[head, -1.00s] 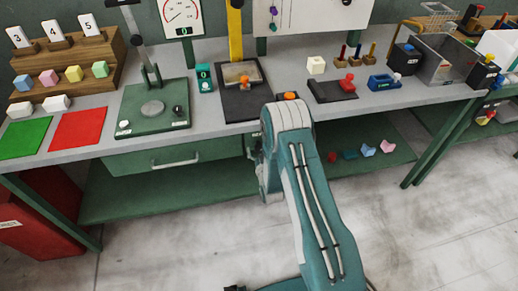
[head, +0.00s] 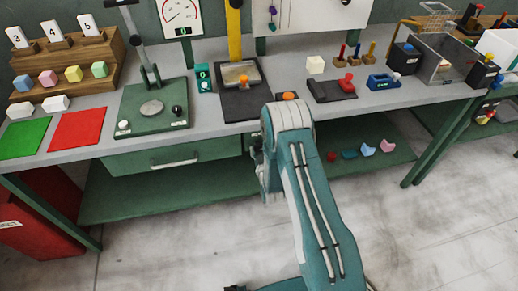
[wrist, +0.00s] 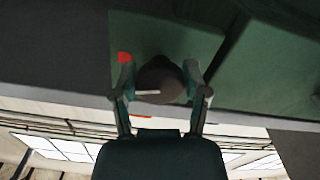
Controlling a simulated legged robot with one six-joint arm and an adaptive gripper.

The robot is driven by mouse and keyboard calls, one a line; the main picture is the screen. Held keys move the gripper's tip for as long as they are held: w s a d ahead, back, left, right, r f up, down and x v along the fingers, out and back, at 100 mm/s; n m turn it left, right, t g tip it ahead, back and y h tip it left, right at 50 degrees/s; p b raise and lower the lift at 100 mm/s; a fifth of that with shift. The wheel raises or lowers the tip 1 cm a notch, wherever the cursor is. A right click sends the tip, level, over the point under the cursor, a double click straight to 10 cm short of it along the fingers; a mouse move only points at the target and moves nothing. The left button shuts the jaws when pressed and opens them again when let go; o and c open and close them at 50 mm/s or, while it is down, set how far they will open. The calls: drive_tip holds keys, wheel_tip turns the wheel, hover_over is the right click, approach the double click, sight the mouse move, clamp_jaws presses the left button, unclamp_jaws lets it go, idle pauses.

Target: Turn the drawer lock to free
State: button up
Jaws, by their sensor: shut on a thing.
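The line lies nearly level in the picture. A red mark (wrist: 124,58) shows at the knob's upper left, partly behind a finger. My gripper (wrist: 159,82) is shut on the knob, one finger on each side. In the head view the green drawer (head: 130,160) with its pale handle (head: 174,164) is under the bench and looks closed. My arm hides the lock there.
The grey bench top (head: 225,130) is just above my gripper. A lower green shelf (head: 200,195) holds several small coloured pieces to the right of my arm. A red cabinet (head: 40,215) stands at the left. The floor in front is clear.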

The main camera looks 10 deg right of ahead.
drive_tip(key=n, duration=0.7)
drive_tip(key=shift+r+n, duration=0.1)
drive_tip(key=shift+n, duration=0.2)
drive_tip(key=n, duration=0.5)
drive_tip(key=shift+n, duration=1.2)
drive_tip(key=o, duration=1.1)
drive_tip(key=shift+o, duration=0.2)
drive_tip(key=shift+a, duration=0.1)
